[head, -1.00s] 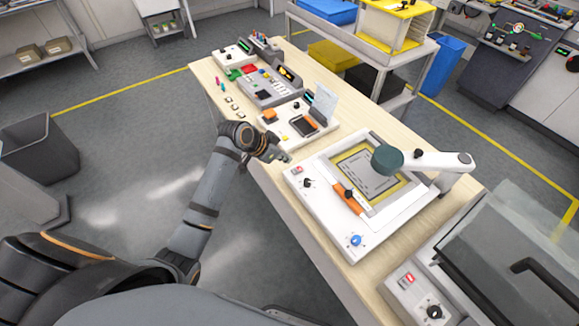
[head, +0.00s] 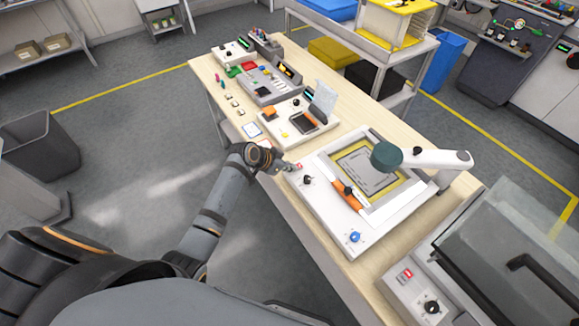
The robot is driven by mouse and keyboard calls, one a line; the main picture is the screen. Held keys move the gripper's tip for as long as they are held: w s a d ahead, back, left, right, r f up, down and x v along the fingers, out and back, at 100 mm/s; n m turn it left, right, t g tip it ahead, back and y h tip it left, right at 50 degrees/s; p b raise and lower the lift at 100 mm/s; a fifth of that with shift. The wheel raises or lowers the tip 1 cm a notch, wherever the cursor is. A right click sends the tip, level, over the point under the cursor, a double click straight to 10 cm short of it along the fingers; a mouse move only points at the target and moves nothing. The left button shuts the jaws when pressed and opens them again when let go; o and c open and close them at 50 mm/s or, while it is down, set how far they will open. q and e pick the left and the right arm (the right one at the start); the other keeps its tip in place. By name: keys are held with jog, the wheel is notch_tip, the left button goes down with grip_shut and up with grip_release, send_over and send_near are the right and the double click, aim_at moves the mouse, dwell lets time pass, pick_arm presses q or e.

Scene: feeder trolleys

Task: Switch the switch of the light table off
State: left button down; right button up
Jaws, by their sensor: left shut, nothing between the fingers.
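A white flat unit with a yellow-bordered panel, seemingly the light table (head: 330,212), lies on the wooden bench. A small red-and-white switch (head: 298,166) sits at its far left corner; its position is too small to read. A black knob (head: 307,180) and a blue knob (head: 355,237) are on the same left edge. My left gripper (head: 286,168) is shut and empty, just left of the switch, close to it; I cannot tell whether they touch. My right gripper is not in view.
A green-headed arm (head: 430,158) reaches over the panel from the right. A machine with a clear lid (head: 500,245) and its own red switch (head: 404,275) stands at the near right. Other devices (head: 298,117) fill the bench's far end.

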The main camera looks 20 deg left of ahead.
pick_arm(q)
jog(key=shift+s+a+f, duration=0.2)
jog(key=shift+s+f, duration=0.05)
jog(key=shift+f, duration=0.5)
jog(key=shift+r, duration=0.3)
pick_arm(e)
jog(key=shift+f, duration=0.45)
pick_arm(q)
jog(key=shift+w, duration=0.1)
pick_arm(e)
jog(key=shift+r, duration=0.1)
pick_arm(q)
jog(key=shift+r+p, duration=0.8)
jog(key=shift+p, duration=0.05)
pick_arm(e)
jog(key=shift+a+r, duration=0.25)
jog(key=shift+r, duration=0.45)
